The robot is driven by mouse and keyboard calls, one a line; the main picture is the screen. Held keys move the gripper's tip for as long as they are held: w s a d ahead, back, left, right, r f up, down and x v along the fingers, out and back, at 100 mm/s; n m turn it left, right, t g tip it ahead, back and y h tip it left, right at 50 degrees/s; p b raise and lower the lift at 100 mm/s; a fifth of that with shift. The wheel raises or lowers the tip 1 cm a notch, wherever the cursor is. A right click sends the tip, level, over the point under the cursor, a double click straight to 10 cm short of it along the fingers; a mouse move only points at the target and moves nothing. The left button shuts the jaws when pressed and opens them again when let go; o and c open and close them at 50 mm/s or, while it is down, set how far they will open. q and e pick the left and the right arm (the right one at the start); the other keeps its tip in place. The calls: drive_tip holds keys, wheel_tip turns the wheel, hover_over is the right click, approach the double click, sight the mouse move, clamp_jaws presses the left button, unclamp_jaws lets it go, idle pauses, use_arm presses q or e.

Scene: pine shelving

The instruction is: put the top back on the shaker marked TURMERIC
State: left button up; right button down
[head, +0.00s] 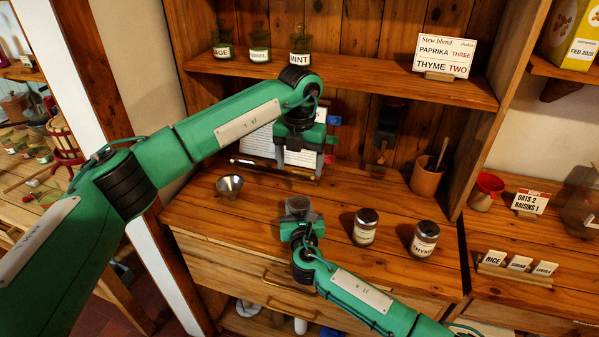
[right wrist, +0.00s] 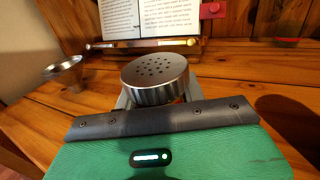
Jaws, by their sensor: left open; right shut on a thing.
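A round metal top with small holes (right wrist: 155,78) stands between the fingers of my right gripper (head: 298,218). It also shows in the head view (head: 298,204). What is under it is mostly hidden by the gripper, and no TURMERIC label is readable. My left gripper (head: 299,170) is open and empty, fingers down, above the counter behind the held thing. Two shakers with metal tops stand to the right: one with an unreadable label (head: 365,228), one marked THYME (head: 424,240).
An open book (right wrist: 150,18) leans at the back. A terracotta pot (head: 427,178) with a spoon stands right.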

drive_tip(key=c, duration=0.8)
unclamp_jaws()
drive_tip(key=shift+o, duration=0.2)
drive_tip(key=shift+s, duration=0.5)
drive_tip(key=s+d+b, duration=0.1)
drive_tip(key=s+b, duration=0.1)
drive_tip(key=s, duration=1)
drive_tip(key=shift+s+d, duration=0.2)
drive_tip(key=shift+s, duration=0.15)
drive_tip(key=shift+s, duration=0.1)
